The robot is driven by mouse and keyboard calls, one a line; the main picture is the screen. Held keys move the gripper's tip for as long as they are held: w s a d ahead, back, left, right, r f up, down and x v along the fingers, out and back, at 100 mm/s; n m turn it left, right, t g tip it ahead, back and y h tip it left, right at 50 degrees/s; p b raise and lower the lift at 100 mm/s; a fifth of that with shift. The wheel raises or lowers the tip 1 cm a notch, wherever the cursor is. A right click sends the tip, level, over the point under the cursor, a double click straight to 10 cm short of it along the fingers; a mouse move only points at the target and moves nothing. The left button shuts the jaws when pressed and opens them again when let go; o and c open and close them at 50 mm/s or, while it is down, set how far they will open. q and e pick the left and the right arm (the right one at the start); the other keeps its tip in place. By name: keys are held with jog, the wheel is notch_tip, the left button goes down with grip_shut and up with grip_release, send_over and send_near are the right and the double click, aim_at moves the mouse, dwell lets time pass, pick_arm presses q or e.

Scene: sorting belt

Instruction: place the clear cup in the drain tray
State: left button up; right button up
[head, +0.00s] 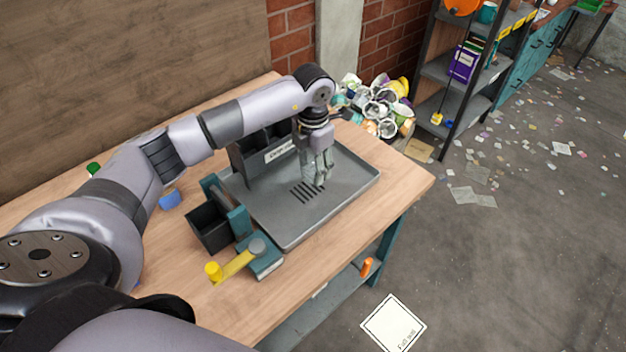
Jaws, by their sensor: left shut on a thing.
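The drain tray (347,198) is a wide grey metal tray with dark slots, lying on the wooden table. My right gripper is not in view.
A dark sorting box with a label (282,151) stands at the tray's back left. A black bin (208,229) and a teal device with a yellow lever (238,264) stand at the front left. A blue block (169,200) lies farther left. Heaped cans (380,108) lie beyond the table.

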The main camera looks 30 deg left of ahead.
aim_at(313, 194)
pick_arm(q)
notch_tip(313, 194, down, 7)
jog(key=shift+r+p, duration=0.1)
jog(key=shift+p, duration=0.45)
jog(key=shift+f, duration=0.25)
jog(key=o, duration=1)
jog(key=shift+o, duration=0.2)
jog(key=shift+r, duration=0.2)
notch_tip(313, 194, up, 11)
jog(key=b, duration=0.3)
jog(key=shift+r, duration=0.5)
